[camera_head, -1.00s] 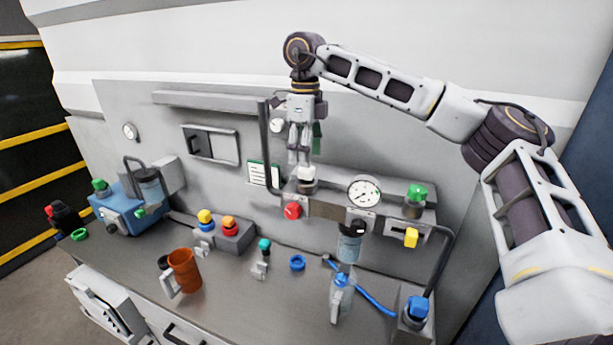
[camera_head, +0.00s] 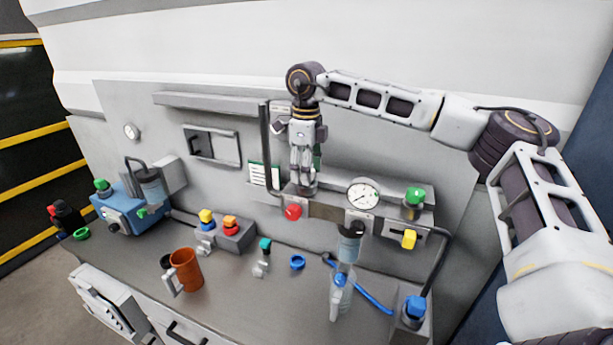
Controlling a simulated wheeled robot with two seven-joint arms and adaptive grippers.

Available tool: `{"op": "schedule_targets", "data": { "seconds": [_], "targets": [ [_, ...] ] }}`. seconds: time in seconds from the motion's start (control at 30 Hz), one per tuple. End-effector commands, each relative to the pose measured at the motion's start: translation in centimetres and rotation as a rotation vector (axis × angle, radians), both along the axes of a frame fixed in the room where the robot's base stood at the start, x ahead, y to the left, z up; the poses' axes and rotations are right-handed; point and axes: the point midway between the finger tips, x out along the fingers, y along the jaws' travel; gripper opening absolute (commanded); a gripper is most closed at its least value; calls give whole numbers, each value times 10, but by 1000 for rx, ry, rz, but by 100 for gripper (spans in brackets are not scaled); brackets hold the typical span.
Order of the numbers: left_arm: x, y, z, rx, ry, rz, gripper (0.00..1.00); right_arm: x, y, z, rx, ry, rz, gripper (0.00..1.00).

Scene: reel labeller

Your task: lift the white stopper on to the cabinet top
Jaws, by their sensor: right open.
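My right gripper (camera_head: 303,180) points straight down at the left end of the grey wall-mounted block (camera_head: 330,210). Its fingers are open and reach down around the place where the white stopper sits on its dark collar. The stopper is now almost wholly hidden by the fingers, and I cannot tell whether they touch it. The cabinet top (camera_head: 225,300) is the grey worktop below, above the drawers. My left gripper is not in view.
A pressure gauge (camera_head: 362,196), a red knob (camera_head: 292,212) and a green knob (camera_head: 414,196) are on or beside the block.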

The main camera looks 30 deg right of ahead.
Motion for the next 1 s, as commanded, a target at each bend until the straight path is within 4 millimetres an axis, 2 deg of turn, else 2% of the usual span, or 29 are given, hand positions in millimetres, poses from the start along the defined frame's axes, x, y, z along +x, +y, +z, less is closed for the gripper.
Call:
{"op": "schedule_targets", "data": {
  "seconds": [0.53, 0.9, 1.0],
  "targets": [
    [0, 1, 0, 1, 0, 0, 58, 0, 0, -4, 0, 0, 0, 57],
    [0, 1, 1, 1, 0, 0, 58, 0, 0, -4, 0, 0, 0, 10],
    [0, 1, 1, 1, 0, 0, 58, 0, 0, -4, 0, 0, 0, 8]
  ]
}}
